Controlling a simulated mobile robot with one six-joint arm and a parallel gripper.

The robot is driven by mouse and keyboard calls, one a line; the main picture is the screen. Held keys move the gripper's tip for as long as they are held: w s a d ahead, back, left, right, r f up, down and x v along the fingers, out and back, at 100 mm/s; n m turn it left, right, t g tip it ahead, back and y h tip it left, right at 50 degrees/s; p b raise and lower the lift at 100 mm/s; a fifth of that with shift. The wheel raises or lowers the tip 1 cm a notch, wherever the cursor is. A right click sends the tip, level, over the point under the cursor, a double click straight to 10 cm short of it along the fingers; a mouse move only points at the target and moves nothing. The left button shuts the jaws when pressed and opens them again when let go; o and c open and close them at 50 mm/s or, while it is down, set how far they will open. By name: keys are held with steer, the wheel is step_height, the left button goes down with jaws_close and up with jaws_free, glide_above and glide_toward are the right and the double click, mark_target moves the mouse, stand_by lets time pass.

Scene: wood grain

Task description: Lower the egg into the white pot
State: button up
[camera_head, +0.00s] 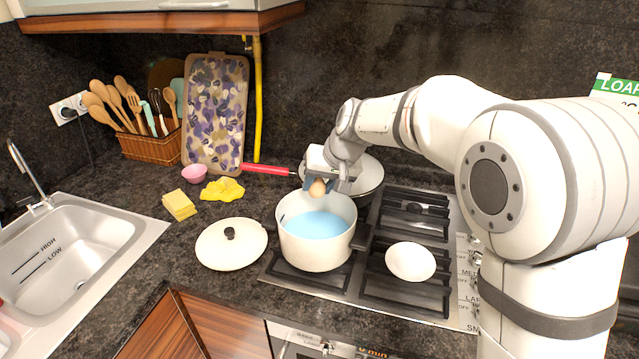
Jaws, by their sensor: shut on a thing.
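The white pot (308,250) stands upright and uncovered on the stove grate, with light blue liquid inside. A brown egg (318,188) is held in my gripper (319,187) above the back part of the pot's opening. The egg appears clear of the liquid. My gripper's jaws are shut on the egg, and the fingers partly hide it. My arm reaches in from the right.
A white lid (231,245) with a black knob lies left of the pot. A white bowl (410,262) sits on the grate to the right. A pan with a red handle (268,170) is behind my gripper.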

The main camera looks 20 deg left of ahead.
steer(key=shift+f+b, duration=4.35)
steer(key=shift+f, duration=0.95)
steer(key=shift+f+b, duration=0.7)
steer(key=shift+f, duration=0.1)
steer(key=o, duration=1.1)
steer(key=shift+c, duration=0.2)
